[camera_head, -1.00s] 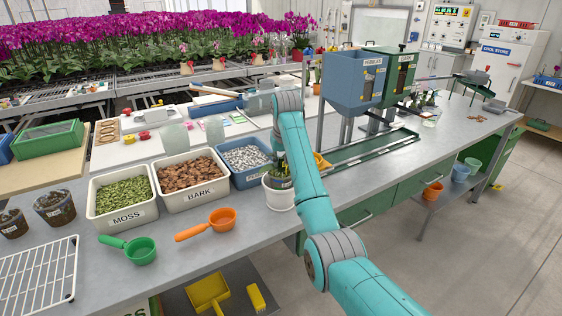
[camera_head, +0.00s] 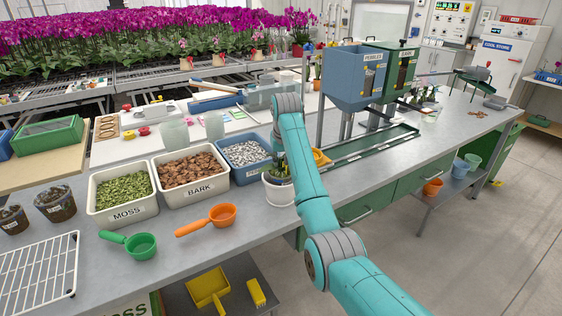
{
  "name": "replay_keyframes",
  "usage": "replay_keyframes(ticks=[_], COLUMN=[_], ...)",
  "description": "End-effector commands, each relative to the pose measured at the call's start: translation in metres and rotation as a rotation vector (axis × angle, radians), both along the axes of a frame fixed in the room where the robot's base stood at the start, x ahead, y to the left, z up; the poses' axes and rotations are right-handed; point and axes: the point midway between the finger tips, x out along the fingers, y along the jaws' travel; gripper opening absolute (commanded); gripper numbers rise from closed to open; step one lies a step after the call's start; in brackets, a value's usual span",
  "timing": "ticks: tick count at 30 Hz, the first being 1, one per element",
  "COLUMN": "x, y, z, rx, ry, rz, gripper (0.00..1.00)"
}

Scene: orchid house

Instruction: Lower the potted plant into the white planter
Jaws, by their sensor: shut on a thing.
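The white planter (camera_head: 279,196) stands on the bench near its front edge, just right of the blue pebble tub. My teal arm covers its right side. Green leaves and a dark part of the potted plant (camera_head: 279,170) show at the planter's mouth, left of my arm. I cannot tell how deep the plant's pot sits, or whether it touches the planter. My gripper is hidden behind my own arm, so its jaws and their hold do not show.
Left of the planter stand the pebble tub (camera_head: 267,173), the bark tub (camera_head: 201,194) and the moss tub (camera_head: 128,216). An orange scoop (camera_head: 221,215) and a green scoop (camera_head: 140,246) lie in front. The blue pebble hopper (camera_head: 358,92) stands behind to the right.

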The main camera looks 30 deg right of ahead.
Motion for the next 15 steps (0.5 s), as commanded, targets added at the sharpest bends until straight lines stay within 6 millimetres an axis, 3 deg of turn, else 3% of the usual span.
replay_keyframes(ticks=[15], x=[0.0], y=[0.0], z=[-0.0091], rx=[0.0], ry=[0.0], rz=[0.0], gripper=[0.01])
